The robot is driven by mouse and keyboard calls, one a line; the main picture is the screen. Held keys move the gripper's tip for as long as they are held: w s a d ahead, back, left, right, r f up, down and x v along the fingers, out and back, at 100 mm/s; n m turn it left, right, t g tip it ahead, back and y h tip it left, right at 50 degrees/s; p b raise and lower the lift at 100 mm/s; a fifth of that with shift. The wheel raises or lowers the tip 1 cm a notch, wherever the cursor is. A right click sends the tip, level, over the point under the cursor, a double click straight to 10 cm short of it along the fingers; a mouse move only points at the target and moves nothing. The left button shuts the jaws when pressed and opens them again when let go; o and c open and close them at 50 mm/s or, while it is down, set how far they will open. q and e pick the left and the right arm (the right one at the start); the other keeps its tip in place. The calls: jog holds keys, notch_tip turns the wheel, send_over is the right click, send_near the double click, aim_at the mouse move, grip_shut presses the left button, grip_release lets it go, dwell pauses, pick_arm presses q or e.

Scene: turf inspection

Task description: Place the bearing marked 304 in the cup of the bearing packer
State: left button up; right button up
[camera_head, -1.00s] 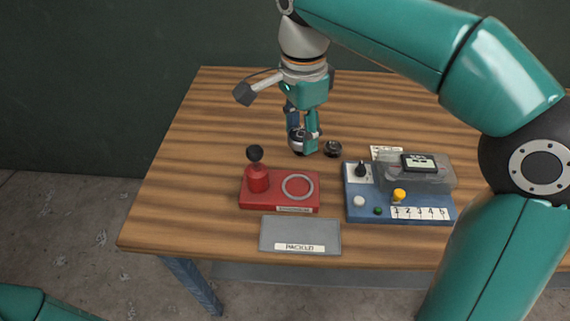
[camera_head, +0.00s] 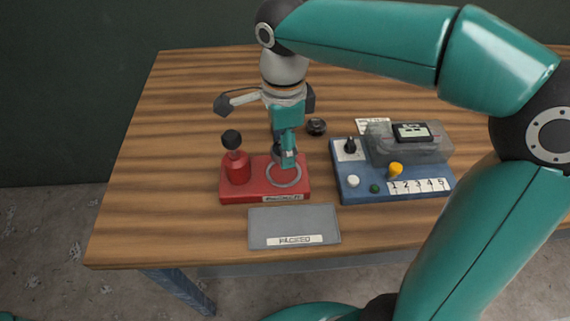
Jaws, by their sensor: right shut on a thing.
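The bearing packer (camera_head: 258,190) is a red base with a knobbed red handle (camera_head: 236,168) at its left and a ringed cup (camera_head: 284,182) at its right. My right gripper (camera_head: 284,160) points down at the back of the cup. It is shut on a small metallic bearing (camera_head: 278,153), mostly hidden by the fingers. I cannot tell whether the bearing touches the cup, and its marking cannot be read. Another dark bearing (camera_head: 316,127) lies on the table behind and right of the packer. My left gripper is not in view.
A grey tray (camera_head: 270,228) labelled PACKED lies in front of the packer. A blue tester box (camera_head: 350,185) with knobs, numbered labels and a clear cover (camera_head: 380,152) stands at the right. The wooden table (camera_head: 160,150) is clear at the left.

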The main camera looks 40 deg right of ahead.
aim_at(284, 172)
jog(key=shift+f+b, duration=0.4)
jog(key=shift+f, duration=2.35)
